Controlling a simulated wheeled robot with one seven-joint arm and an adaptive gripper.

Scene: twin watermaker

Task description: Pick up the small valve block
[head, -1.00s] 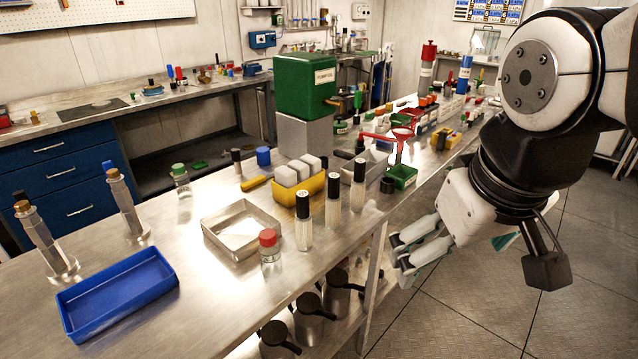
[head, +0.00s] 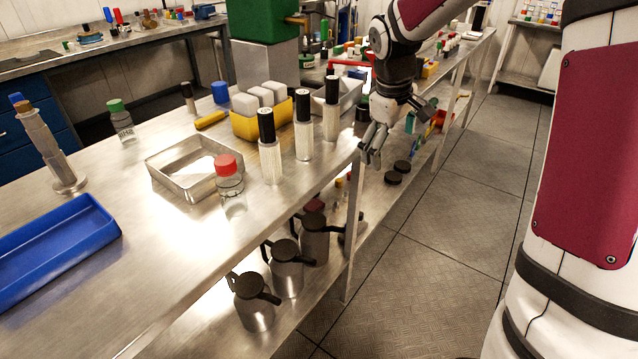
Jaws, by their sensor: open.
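My gripper (head: 376,142) is in the upper middle of the head view, by the right-hand edge of the steel bench (head: 270,235). Its fingers point down and are apart, with nothing seen between them. It is just right of the three black-capped bottles and in front of a steel tray. I cannot pick out the small valve block with certainty. Small parts farther along the bench are partly hidden behind my arm.
Black-capped bottles (head: 303,135), a yellow holder with white blocks (head: 250,126), a red-capped jar (head: 229,180), an empty steel tray (head: 172,178) and a blue tray (head: 45,262) stand on the bench. Lidded steel jugs (head: 255,308) stand on the shelf below. Floor is clear at right.

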